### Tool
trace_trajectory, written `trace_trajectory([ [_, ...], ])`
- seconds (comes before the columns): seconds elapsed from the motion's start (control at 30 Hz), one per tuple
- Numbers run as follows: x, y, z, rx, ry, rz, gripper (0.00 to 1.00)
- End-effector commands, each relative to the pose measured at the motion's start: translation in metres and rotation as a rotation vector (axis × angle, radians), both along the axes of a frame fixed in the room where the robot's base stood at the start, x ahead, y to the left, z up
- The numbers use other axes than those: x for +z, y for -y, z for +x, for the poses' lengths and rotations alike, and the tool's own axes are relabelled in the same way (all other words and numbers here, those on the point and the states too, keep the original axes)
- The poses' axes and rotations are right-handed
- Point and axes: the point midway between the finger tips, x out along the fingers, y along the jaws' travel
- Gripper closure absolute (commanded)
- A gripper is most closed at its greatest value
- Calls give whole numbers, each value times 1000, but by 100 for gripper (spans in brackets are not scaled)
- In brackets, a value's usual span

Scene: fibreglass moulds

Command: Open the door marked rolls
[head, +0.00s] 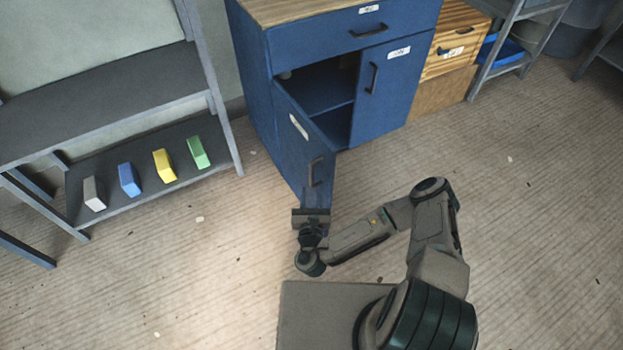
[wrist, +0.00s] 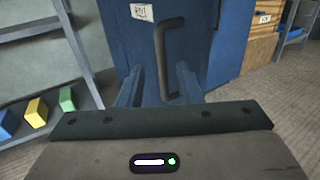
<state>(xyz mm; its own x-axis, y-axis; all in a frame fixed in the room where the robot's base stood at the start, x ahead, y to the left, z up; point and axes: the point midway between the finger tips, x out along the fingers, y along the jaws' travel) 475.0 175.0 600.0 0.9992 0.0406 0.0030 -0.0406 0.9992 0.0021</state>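A blue cabinet (head: 345,40) has its left door (head: 290,140) swung outward, showing a dark inside with a shelf. The door carries a white label (head: 299,126), also in the wrist view (wrist: 142,12); its writing is too small to read surely. The door's dark bar handle (head: 314,171) stands upright in the wrist view (wrist: 167,60). My gripper (head: 311,213) is at the door's lower front. In the wrist view its fingers (wrist: 159,82) are apart, with the handle's lower part seen between them; I cannot tell whether they touch it.
The cabinet's right door (head: 388,88) and top drawer (head: 355,32) are shut. A grey rack (head: 110,95) at left holds several coloured blocks on its low shelf. A wooden drawer unit (head: 447,65) stands right of the cabinet. The floor at right is mostly clear.

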Motion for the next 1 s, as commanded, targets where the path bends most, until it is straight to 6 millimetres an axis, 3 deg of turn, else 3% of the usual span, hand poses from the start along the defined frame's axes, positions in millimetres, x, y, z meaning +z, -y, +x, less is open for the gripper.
trace_trajectory([
  [0.1, 0, 1, -19, 0, -1, 0, 68],
  [0.3, 1, 2, -32, -2, 1, 0, 68],
  [0.87, 1, 2, -32, 0, 4, 0, 68],
  [1.0, 17, 0, -24, 48, 59, 8, 68],
])
